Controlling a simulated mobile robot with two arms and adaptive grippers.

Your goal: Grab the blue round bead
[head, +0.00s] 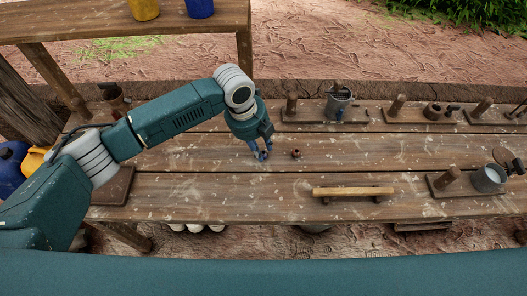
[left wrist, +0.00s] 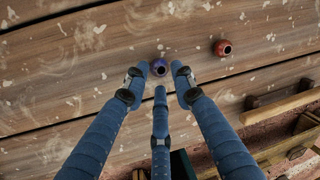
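The blue round bead (left wrist: 158,67) lies on the wooden table in the left wrist view, its dark hole showing. My left gripper (left wrist: 157,82) has its three blue fingers spread, two at the sides and one below. The bead sits between and just beyond the fingertips, with gaps visible on both sides. In the head view my left gripper (head: 260,152) points down at the table, its fingers around the spot where the bead is largely hidden. My right gripper is not in view.
A red-brown bead (left wrist: 222,47) lies a little to the right, also seen in the head view (head: 296,153). A wooden bar (head: 353,191) on low supports stands front right. The table middle is mostly clear.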

